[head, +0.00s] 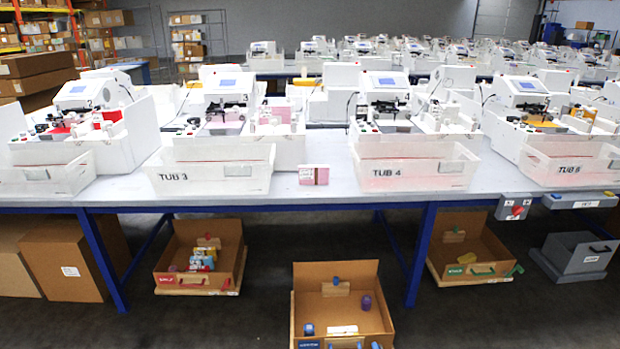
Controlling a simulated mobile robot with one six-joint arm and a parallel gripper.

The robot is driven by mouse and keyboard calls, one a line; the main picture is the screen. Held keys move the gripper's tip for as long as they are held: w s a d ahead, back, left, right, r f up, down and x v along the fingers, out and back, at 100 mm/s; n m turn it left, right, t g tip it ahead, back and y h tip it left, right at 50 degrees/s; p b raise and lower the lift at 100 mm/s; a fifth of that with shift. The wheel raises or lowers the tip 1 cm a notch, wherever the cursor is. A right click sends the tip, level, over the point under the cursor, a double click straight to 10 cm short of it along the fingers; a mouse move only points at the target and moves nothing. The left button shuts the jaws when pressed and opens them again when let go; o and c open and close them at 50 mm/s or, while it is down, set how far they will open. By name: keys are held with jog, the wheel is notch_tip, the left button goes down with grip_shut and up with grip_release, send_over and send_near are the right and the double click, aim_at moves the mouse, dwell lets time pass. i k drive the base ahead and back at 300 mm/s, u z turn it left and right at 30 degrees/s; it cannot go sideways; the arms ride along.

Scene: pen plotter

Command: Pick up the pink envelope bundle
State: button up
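The pink envelope bundle (322,175) stands near the front edge of the long table (318,198), in the gap between the tubs marked TUB 3 and TUB 4. Its left part looks white with small print and its right part pink. Nothing touches it that I can see. My gripper is not in view.
TUB 3 (200,171) stands left of the bundle and TUB 4 (385,172) right of it, with white plotter machines behind. An open cardboard box (349,285) sits low in front of the table. The tabletop around the bundle is clear.

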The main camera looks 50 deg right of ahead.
aim_at(316, 174)
jog(key=z, duration=0.1)
jog(key=i, duration=0.95)
jog(key=u, duration=0.05)
